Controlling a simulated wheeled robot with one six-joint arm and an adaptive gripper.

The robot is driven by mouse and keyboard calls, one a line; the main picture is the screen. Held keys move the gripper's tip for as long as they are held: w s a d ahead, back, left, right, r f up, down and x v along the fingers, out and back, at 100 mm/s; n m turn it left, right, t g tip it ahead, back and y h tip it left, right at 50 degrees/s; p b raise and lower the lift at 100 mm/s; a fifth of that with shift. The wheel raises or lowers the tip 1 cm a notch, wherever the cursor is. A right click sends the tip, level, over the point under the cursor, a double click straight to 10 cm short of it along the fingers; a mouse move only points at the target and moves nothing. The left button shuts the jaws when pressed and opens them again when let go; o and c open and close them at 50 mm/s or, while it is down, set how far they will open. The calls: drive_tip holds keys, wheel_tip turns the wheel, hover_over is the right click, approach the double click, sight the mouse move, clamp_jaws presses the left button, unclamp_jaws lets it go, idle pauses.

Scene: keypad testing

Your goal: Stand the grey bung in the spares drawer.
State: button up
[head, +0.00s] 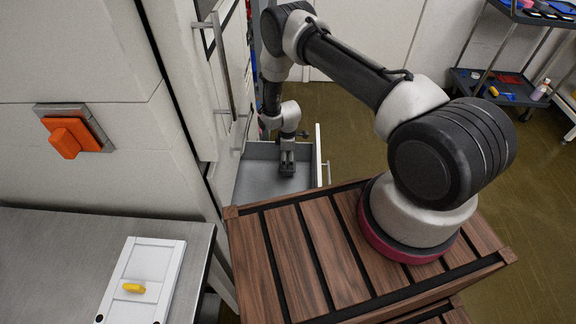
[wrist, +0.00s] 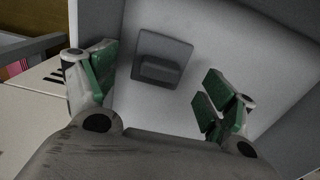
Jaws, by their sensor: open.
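The grey bung (wrist: 163,60) is a dark grey square plate with a raised block on it. It rests on the pale floor of the open drawer (wrist: 215,28), block side towards the wrist camera. My gripper (wrist: 160,66) is open, with its green-padded fingers on either side of the bung in the wrist view and a visible gap to each. In the head view my gripper (head: 287,168) reaches down into the drawer (head: 245,182). There the bung is not clearly told apart from the gripper.
An orange block on a grey plate (head: 72,132) is mounted on the white cabinet wall. A metal table (head: 40,250) at lower left carries a white panel (head: 150,262) with a yellow knob (head: 133,288). A trolley (head: 495,87) stands at far right. Floor beyond the drawer is clear.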

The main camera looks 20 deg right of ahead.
wheel_tip(320, 180, up, 5)
drive_tip(key=shift+r, duration=0.1)
drive_tip(key=w+d+r+m, duration=0.15)
drive_tip(key=w+r, duration=0.25)
drive_tip(key=r, duration=0.9)
drive_tip(key=s+d+r+m+t, duration=0.1)
drive_tip(key=s+d+r+m, duration=0.1)
drive_tip(key=r, duration=0.9)
drive_tip(key=s+d+r+m, duration=0.2)
drive_tip(key=s+r, duration=0.1)
drive_tip(key=r, duration=0.7)
drive_tip(key=s+d+r+m+t, duration=0.1)
drive_tip(key=s+d+r, duration=0.1)
drive_tip(key=r, duration=0.9)
drive_tip(key=s+d+r+m, duration=0.2)
drive_tip(key=s+d+r, duration=0.1)
drive_tip(key=s+r, duration=0.45)
drive_tip(key=s+d+r+m+t, duration=0.1)
drive_tip(key=s+d+r+m, duration=0.1)
drive_tip(key=s, duration=1)
drive_tip(key=s+d+r+m+t, duration=0.1)
drive_tip(key=s+r+m, duration=0.3)
drive_tip(key=s, duration=0.8)
wheel_tip(320, 180, up, 2)
drive_tip(key=shift+d+r, duration=0.1)
drive_tip(key=shift+d, duration=0.55)
